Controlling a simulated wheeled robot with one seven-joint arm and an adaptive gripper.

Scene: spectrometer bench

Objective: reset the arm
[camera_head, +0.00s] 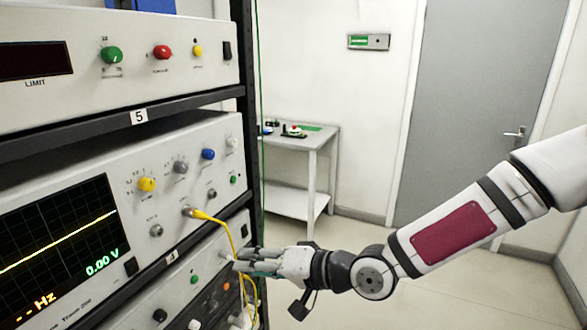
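My arm reaches in from the right edge, white with a dark red panel. My gripper (245,260) is at its left end, in front of the lower right part of the instrument rack. A yellow cable (228,235) is plugged into the oscilloscope-like unit (140,195) and hangs down past the fingertips. I cannot tell whether the fingers touch the cable or hold it. The fingers are small and seen from the side, so their opening does not show clearly.
Knobs stick out of the panels, including a blue knob (208,154). A small white table (312,150) stands behind, near a grey door (465,110). The floor (420,290) at lower right looks clear.

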